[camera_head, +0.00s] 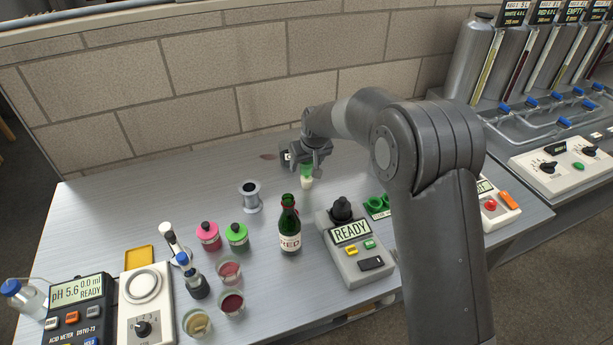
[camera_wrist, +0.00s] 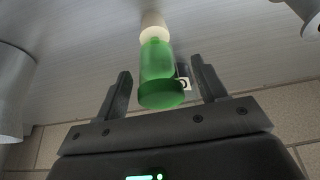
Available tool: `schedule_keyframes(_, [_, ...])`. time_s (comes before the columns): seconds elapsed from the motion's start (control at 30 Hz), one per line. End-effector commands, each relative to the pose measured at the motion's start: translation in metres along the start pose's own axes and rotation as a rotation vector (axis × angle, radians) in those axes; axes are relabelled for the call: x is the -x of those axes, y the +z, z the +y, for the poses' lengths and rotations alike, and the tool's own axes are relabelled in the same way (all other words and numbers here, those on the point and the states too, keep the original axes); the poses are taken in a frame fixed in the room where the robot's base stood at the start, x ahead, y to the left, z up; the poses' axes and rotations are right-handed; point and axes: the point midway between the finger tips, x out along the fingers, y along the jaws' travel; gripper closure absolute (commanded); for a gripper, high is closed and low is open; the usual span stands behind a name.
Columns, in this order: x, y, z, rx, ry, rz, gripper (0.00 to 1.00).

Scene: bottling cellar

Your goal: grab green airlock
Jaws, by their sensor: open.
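The green airlock (camera_head: 306,172) stands at the back middle of the metal bench, below my gripper in the head view. In the wrist view the green airlock (camera_wrist: 158,70) has a clear green body, a darker green cap and a pale stopper at its other end. My gripper (camera_head: 312,165) is open. In the wrist view the fingers of my gripper (camera_wrist: 163,82) are on either side of the cap end, with visible gaps.
A green bottle (camera_head: 289,228) stands in front of the airlock, with a READY device (camera_head: 355,245) to its right. A grey spool (camera_head: 250,196) stands to the left. Pink (camera_head: 208,235) and green (camera_head: 236,236) jars stand further forward. The brick wall (camera_head: 200,90) is close behind.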

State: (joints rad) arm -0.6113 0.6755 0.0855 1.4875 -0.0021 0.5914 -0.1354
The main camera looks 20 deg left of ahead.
Motion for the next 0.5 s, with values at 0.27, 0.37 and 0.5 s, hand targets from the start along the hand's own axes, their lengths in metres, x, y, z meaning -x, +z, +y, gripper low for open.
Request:
schedule_keyframes(0.27, [-0.0058,-0.0003,0.0005,-0.001,0.000,0.001,0.35])
schedule_keyframes(0.37, [-0.0057,-0.0002,0.0005,-0.001,0.000,0.001,0.43])
schedule_keyframes(0.5, [-0.0057,-0.0002,0.0005,-0.001,0.000,0.001,0.55])
